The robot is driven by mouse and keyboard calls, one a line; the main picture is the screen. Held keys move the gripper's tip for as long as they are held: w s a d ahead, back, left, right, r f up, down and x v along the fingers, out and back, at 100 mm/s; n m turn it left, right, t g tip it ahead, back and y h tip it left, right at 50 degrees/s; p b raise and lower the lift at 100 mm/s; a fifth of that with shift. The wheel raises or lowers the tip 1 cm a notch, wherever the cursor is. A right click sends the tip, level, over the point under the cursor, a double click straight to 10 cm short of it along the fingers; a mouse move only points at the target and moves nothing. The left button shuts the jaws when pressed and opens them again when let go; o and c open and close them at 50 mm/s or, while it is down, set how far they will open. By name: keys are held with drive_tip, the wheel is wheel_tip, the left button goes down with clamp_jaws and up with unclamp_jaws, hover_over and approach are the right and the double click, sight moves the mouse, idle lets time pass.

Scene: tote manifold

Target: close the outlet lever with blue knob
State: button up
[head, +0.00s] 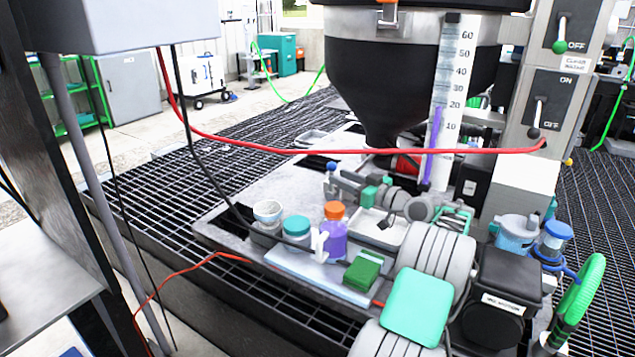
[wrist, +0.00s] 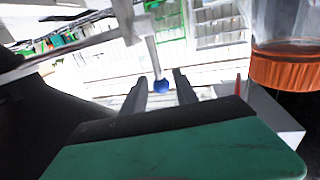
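The blue knob (head: 331,166) tops a short, pale upright lever (head: 331,180) on the bench plate, in front of the hopper in the head view. In the wrist view, which looks upside down, the knob (wrist: 161,87) hangs at the end of its pale rod (wrist: 152,50). My gripper (wrist: 159,77) is open, with one dark finger on each side of the knob and a visible gap to each. I cannot tell how deep the knob sits between them. In the head view my gripper (head: 340,180) is small and partly hidden beside the lever.
A purple bottle (head: 333,240) with an orange cap stands close by; its cap (wrist: 285,68) looms at right in the wrist view. Small jars (head: 296,228) stand left of it. A red cable (head: 300,151) crosses before the dark hopper (head: 385,85). The floor grating at left is clear.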

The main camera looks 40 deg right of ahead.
drive_tip(key=w, duration=0.7)
drive_tip(key=shift+w+a, duration=0.15)
drive_tip(key=shift+w, duration=0.05)
drive_tip(key=shift+c, duration=0.4)
clamp_jaws()
